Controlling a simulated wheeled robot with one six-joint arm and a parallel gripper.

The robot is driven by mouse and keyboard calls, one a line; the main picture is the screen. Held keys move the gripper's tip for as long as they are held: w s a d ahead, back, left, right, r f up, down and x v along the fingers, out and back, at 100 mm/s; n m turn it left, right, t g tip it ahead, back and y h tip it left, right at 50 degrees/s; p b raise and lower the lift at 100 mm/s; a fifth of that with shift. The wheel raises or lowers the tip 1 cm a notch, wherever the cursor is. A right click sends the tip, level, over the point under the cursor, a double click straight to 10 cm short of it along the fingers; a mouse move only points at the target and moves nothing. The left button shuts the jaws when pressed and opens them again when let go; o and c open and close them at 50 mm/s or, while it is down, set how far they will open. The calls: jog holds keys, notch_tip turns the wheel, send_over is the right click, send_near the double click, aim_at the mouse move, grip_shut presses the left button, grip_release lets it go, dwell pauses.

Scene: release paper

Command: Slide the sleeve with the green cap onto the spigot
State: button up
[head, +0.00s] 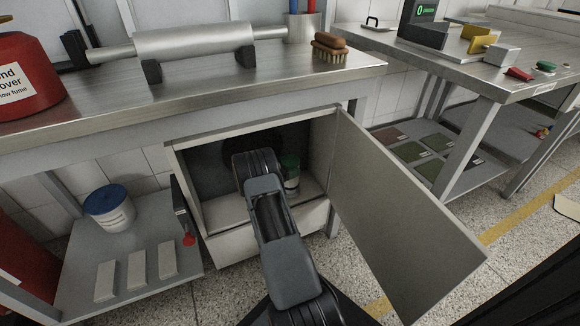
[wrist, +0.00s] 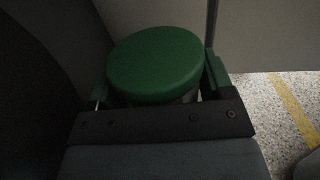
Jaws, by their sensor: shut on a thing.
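The sleeve's round green cap (wrist: 155,62) fills the middle of the wrist view, with a little of the pale sleeve body showing below it. My gripper (wrist: 160,82) is shut on the sleeve, one finger on each side. In the head view the green-capped sleeve (head: 291,172) is upright inside the open cabinet, just right of my arm. My arm hides part of it and the gripper there. I cannot make out the spigot for certain in either view.
The cabinet (head: 183,200) is open, its door (head: 400,215) swung out to the right of my arm. The bench (head: 210,90) overhangs it. A blue-lidded tub (head: 110,210) and pale blocks (head: 136,272) stand on the left shelf. A second bench (head: 460,75) is at right.

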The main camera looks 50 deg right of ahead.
jog(key=shift+f, duration=1.65)
jog(key=o, duration=1)
jog(key=shift+o, duration=0.2)
jog(key=p+v, duration=0.4)
jog(key=v, duration=0.9)
jog(key=shift+a, duration=0.4)
jog(key=shift+w, duration=0.15)
